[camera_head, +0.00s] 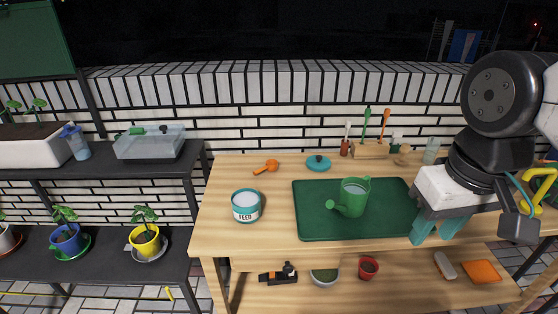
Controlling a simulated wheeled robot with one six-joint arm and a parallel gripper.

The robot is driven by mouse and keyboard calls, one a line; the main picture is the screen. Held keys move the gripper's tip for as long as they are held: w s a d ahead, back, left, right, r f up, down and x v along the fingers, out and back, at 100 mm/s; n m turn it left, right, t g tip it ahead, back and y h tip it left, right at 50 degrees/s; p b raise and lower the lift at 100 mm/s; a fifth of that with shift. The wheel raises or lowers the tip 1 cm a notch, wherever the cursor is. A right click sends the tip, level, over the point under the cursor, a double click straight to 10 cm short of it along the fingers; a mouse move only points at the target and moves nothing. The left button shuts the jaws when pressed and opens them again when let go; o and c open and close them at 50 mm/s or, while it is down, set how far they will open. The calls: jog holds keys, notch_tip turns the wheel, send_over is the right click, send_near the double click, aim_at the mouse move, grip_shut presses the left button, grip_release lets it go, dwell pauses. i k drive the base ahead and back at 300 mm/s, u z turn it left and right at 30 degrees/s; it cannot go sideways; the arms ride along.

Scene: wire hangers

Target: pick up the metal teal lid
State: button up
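The teal lid (317,164) lies flat near the back edge of the wooden table, just behind the green tray. It is round with a small dark knob on top. My gripper (434,234) is at the right of the picture, pointing down near the tray's front right corner. Its two teal fingers are apart, with nothing seen between them. The gripper is well to the right of the lid and nearer the front, not touching it.
A green watering can (353,198) stands on the green tray (318,226). A FEED tin (246,206) and an orange scoop (266,167) are left of the lid. A wooden tool rack (371,150) stands to its right. Bare table (222,182) shows at left.

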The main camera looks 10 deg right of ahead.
aim_at(315, 163)
jog(key=u, duration=0.15)
jog(key=i, duration=1)
jog(key=z, duration=0.35)
